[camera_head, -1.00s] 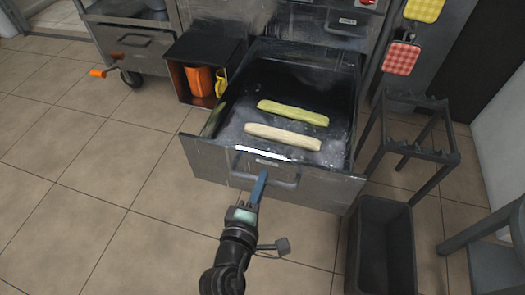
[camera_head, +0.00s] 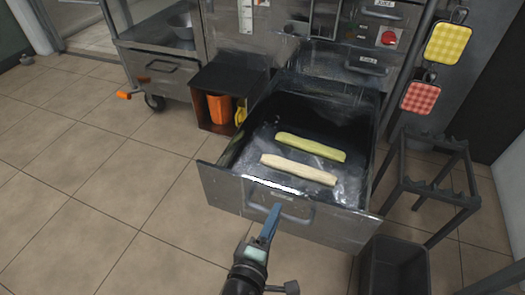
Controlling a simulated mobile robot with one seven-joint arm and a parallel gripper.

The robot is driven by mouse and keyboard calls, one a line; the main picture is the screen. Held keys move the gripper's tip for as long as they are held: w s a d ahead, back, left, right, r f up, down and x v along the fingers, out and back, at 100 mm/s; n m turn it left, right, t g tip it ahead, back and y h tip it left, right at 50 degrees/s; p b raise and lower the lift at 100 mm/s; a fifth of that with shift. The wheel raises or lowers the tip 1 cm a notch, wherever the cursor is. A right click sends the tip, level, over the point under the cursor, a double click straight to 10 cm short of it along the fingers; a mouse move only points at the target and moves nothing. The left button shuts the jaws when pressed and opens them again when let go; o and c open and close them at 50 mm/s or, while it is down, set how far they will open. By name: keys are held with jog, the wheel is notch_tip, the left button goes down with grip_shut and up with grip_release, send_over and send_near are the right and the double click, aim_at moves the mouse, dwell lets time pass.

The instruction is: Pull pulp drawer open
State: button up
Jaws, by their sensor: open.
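The metal pulp drawer (camera_head: 225,192) stands pulled well out from the press, its dark inside showing. A greenish cane piece (camera_head: 310,147) and a paler cane piece (camera_head: 298,170) lie in it. A bar handle (camera_head: 298,217) runs across its front under a small label too blurred to read. My gripper (camera_head: 271,220) is open, with its blue fingers at the left part of the handle. I cannot tell whether they touch it.
A dark box with an orange container (camera_head: 219,108) and a yellow item is left of the drawer. A wheeled metal cart (camera_head: 160,72) stands farther left. A dark rack (camera_head: 435,190) and a black bin (camera_head: 395,268) are at right. The tiled floor at left is clear.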

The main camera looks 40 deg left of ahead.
jog(key=v, duration=1.2)
dwell(0.3)
